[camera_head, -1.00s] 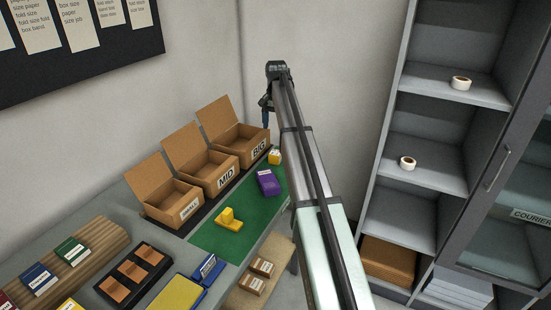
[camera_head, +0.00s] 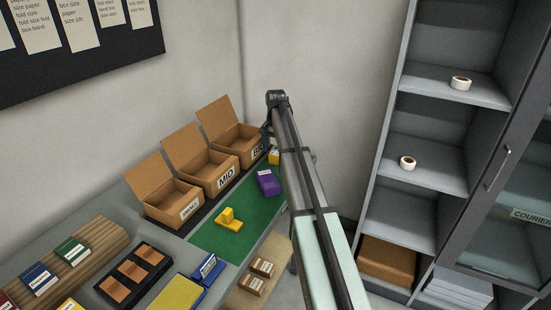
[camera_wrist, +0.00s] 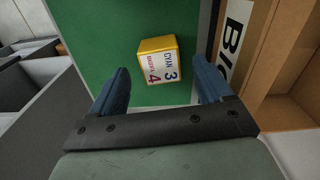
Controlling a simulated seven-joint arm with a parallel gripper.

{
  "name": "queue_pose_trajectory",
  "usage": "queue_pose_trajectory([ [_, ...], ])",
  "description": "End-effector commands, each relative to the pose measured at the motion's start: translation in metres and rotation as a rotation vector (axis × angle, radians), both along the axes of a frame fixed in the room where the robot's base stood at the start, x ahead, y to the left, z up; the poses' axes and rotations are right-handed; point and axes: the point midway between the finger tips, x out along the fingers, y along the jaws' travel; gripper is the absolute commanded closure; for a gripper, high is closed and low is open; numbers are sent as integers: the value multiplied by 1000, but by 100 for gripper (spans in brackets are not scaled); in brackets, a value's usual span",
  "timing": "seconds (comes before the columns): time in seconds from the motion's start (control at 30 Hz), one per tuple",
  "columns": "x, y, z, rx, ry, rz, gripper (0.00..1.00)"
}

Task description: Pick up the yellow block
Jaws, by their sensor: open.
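A small yellow block (camera_wrist: 159,60) with a white label reading "CYAN 3" and a red 4 lies on the green mat (camera_wrist: 105,25) in the wrist view. In the head view this yellow block (camera_head: 274,157) sits at the mat's far end beside the BIG box, partly hidden by my arm. My gripper (camera_wrist: 163,82) is open and empty, its blue fingers either side of the near space, with the block just beyond and between their lines. In the head view my fingers are mostly hidden at the far end of the arm.
The BIG cardboard box (camera_head: 236,142) stands close beside the block, with MID (camera_head: 208,177) and SMALL (camera_head: 172,202) boxes nearer. A purple block (camera_head: 268,182) and a stepped yellow piece (camera_head: 230,221) lie on the mat. Grey shelving (camera_head: 435,120) stands right.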

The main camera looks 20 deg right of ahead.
Motion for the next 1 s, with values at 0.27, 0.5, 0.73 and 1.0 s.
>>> queue_pose_trajectory([
  [0.27,-1,1,-35,0,1,0,21],
  [0.5,0,1,-38,0,0,0,21],
  [0.73,0,1,-38,0,0,0,40],
  [1.0,0,1,-38,0,0,0,66],
])
